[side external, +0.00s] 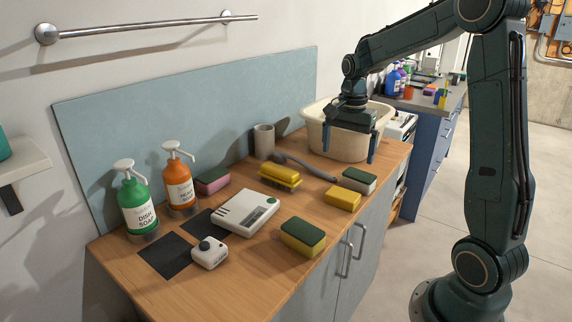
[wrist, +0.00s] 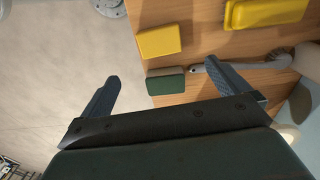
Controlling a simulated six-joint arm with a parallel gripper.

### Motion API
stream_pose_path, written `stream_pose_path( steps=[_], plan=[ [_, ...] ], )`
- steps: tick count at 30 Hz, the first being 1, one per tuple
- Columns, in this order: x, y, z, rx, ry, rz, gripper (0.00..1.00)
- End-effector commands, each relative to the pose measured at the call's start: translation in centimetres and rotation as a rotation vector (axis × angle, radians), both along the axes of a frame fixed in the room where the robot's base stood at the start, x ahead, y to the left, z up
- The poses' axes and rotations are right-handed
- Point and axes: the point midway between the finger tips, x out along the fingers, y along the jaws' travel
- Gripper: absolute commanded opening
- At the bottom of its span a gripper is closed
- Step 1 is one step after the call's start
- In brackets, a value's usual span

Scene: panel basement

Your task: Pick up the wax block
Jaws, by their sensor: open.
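A plain yellow block (side external: 342,198), which looks like the wax block, lies flat on the wooden worktop near its front edge. It also shows in the wrist view (wrist: 159,42), beyond the fingertips. My gripper (side external: 348,157) is open and empty, fingers pointing down, above the right part of the worktop by the tub. In the wrist view its fingers (wrist: 162,70) stand wide apart. A grey sponge with a dark green top (side external: 358,179) appears between them, lower down on the worktop (wrist: 165,83). No face of the yellow block is hidden by my gripper.
A yellow brush (side external: 280,175) and a grey-handled tool (side external: 308,168) lie behind the block. A cream tub (side external: 345,140) stands close to my gripper.

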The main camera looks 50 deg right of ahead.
Motion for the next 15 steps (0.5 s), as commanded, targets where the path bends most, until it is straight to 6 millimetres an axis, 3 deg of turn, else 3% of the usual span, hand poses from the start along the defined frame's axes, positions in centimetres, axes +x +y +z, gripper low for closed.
stream_pose_path(
  steps=[8,15],
  plan=[
    [0.0,-0.2,-0.4,0.002,0.003,-0.009,1.0],
    [0.0,-0.1,-2.6,0.003,0.005,-0.008,1.0]
  ],
)
